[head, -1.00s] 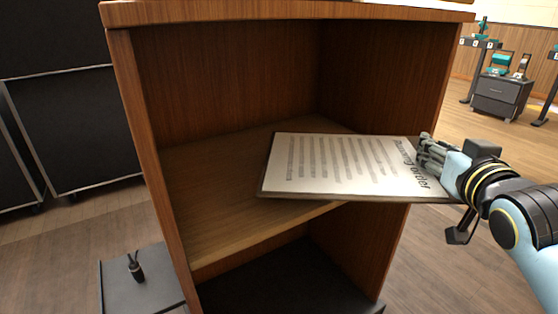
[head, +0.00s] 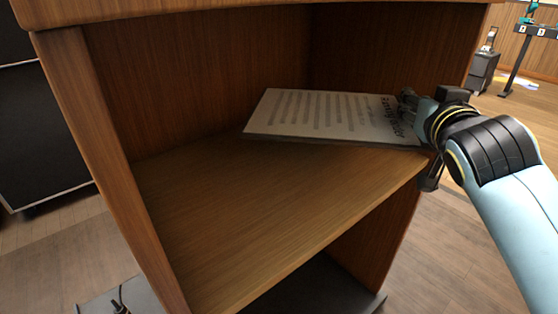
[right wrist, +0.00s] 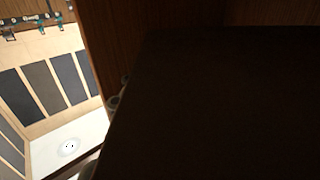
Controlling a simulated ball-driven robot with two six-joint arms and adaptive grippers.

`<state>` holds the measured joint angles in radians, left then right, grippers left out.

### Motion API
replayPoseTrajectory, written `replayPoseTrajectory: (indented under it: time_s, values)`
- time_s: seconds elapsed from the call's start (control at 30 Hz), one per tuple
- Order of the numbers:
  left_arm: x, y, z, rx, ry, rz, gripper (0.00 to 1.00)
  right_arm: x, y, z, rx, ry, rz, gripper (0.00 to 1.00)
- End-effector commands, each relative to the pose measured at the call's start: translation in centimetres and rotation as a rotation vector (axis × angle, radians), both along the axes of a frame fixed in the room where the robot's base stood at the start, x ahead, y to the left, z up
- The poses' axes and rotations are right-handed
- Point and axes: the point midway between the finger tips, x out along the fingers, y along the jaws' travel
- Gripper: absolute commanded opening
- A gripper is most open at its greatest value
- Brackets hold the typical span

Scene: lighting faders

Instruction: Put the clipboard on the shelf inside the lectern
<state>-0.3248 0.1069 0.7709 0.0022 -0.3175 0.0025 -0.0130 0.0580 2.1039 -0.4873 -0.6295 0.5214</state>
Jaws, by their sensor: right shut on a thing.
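The clipboard (head: 325,115) carries a printed white sheet and lies roughly flat inside the lectern (head: 75,120), over the back right part of the shelf (head: 255,205). Whether it touches the shelf or hovers just above it, I cannot tell. My right gripper (head: 408,108) is shut on the clipboard's right edge, at the lectern's right side. In the right wrist view the clipboard's dark underside or back (right wrist: 220,110) seems to fill most of the picture. My left gripper is not in view.
The lectern's left side panel, right wall (head: 400,50) and top edge (head: 250,12) bound the opening. The front and left of the shelf are bare. A dark base (head: 320,285) lies below. A grey cabinet (head: 483,70) stands far off at the right.

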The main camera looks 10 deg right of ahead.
Motion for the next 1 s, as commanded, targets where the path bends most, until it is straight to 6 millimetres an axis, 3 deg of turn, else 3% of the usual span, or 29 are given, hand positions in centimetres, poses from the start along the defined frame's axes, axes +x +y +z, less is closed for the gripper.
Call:
replayPoseTrajectory:
  time_s: [0.1,0.2,0.43,0.57,0.8,1.0]
  values:
    - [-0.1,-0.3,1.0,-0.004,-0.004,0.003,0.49,-3.2,-1.8,0.6,-0.009,0.001,0.02,0.0]
    - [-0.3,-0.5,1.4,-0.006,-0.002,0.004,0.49,-5.2,-2.5,0.2,-0.004,0.002,0.041,0.0]
    - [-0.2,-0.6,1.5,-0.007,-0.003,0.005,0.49,-6.6,-2.9,-1.3,0.009,-0.003,0.053,0.0]
    - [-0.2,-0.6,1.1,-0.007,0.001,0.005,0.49,-5.3,-2.1,-2.4,0.014,-0.004,0.049,0.0]
    - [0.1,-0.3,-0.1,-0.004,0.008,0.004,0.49,-0.3,1.3,-6.0,0.014,-0.004,0.052,0.0]
    - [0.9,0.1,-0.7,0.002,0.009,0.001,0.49,2.6,3.1,-8.1,0.009,-0.003,0.053,0.0]
